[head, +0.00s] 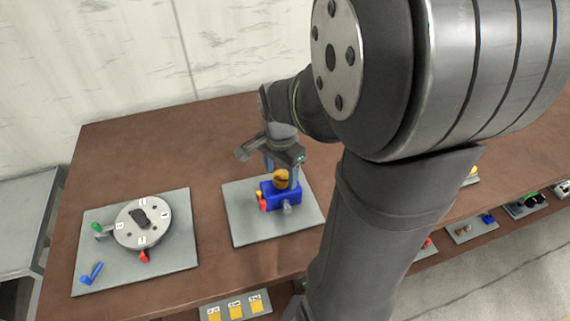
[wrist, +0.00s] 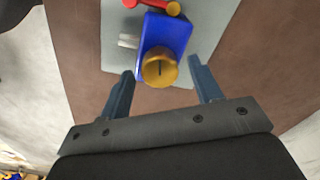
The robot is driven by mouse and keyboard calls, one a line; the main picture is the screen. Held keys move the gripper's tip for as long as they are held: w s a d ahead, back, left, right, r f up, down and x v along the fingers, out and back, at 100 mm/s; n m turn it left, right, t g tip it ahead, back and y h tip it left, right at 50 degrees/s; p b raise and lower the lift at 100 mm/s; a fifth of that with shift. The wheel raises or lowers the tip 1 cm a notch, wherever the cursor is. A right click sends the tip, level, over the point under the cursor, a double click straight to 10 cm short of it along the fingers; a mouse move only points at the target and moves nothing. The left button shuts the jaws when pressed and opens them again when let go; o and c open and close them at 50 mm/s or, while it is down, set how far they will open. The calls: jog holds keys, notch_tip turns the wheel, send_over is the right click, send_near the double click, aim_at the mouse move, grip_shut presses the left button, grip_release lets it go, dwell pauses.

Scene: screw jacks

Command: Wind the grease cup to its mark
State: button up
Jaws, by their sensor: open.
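The grease cup is a round yellow-orange cap (wrist: 160,69) with a dark line on its top. It sits on a blue block (wrist: 166,32), which also shows in the head view (head: 283,196). In the head view the cap (head: 280,179) is just below my gripper (head: 282,165). In the wrist view my gripper (wrist: 165,82) is open, with one blue-grey finger to each side of the cap and clear gaps between. I cannot tell how high the fingertips are relative to the cap. A red handle (wrist: 152,6) and a pale grey fitting (wrist: 128,41) stick out of the block.
The block stands on a grey plate (head: 240,218) on a brown table (head: 225,125). To the left, another grey plate (head: 175,255) bears a round dial (head: 124,229) and a blue lever piece (head: 92,273). Yellow tags (head: 235,310) lie at the front. My arm hides much of the right side.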

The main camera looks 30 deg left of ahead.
jog(key=c, duration=1)
